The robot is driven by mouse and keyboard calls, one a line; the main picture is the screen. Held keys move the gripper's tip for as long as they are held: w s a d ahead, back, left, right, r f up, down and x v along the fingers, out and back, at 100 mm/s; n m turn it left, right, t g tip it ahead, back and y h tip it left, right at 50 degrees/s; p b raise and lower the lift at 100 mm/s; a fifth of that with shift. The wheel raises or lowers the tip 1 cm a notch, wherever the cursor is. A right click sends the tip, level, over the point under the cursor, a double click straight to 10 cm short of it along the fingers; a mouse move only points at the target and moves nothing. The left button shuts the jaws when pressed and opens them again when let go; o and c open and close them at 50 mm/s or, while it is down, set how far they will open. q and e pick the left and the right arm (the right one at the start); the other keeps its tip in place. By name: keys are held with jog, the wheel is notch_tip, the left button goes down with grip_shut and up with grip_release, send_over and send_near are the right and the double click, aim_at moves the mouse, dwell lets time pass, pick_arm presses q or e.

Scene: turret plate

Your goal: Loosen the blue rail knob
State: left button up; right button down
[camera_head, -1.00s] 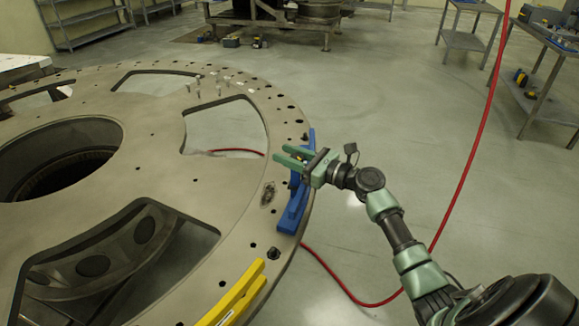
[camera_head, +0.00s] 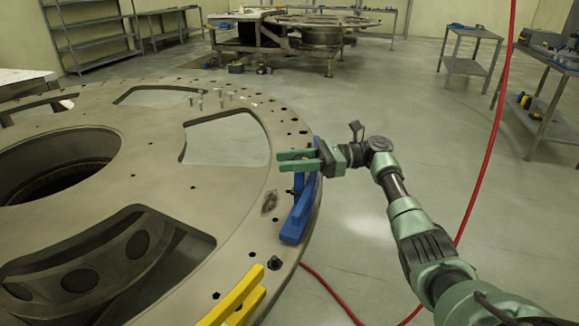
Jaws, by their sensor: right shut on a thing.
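The blue rail (camera_head: 301,215) lies along the outer rim of the large round turret plate (camera_head: 235,230), right of the middle of the view. My right gripper (camera_head: 293,160) comes in from the right, over the upper part of the rail. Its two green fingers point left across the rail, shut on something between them. The blue rail knob is mostly hidden by the fingers, so its shape and turn cannot be made out. My left gripper is not in view.
The plate has large cut-outs. A red hose (camera_head: 485,150) hangs right of the arm.

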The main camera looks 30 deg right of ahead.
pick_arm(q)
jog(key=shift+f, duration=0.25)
pick_arm(e)
jog(key=shift+g, duration=0.3)
jog(key=shift+f, duration=0.1)
jog(key=c, duration=1)
grip_release()
jog(key=shift+a, duration=0.1)
jog(key=shift+o, duration=0.2)
